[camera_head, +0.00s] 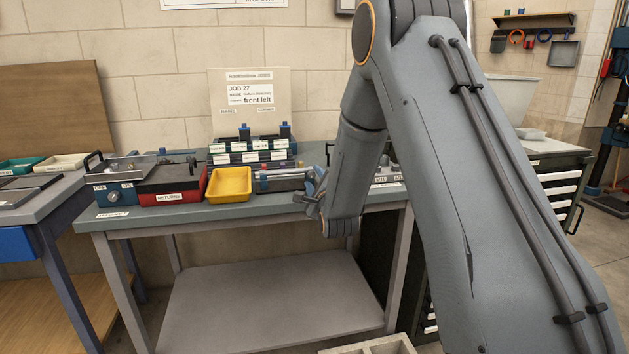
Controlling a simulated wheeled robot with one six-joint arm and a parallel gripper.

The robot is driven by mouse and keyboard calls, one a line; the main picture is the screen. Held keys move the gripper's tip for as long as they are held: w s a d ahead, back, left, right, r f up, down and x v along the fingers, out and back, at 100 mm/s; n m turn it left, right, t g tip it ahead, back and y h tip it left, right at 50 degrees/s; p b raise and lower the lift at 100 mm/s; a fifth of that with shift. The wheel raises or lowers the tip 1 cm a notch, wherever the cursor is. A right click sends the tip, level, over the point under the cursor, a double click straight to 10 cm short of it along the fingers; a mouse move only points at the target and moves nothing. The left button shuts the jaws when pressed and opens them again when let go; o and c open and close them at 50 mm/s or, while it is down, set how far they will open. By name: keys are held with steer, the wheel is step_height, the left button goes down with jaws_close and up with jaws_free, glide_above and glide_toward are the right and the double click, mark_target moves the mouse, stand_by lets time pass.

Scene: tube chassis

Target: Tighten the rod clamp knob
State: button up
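A small metal fixture with silver rods (282,180) sits near the front of the grey workbench (250,208), just right of a yellow tray. I cannot make out a rod clamp knob on it at this size; part of its right end is hidden by my gripper. My gripper (311,192) is at the right end of this fixture, its fingers pointing left over the bench's front edge. Whether it touches the fixture, and whether its fingers are open or shut, I cannot tell.
A yellow tray (229,184), a red box labelled RETURNS (172,190) and a control box with a knob (113,196) line the bench's left. A labelled rack (250,152) stands behind. My arm hides much of the right side. The lower shelf (270,300) is bare.

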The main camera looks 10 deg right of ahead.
steer(key=s, duration=0.7)
steer(key=shift+s+b, duration=0.35)
steer(key=shift+s, duration=0.05)
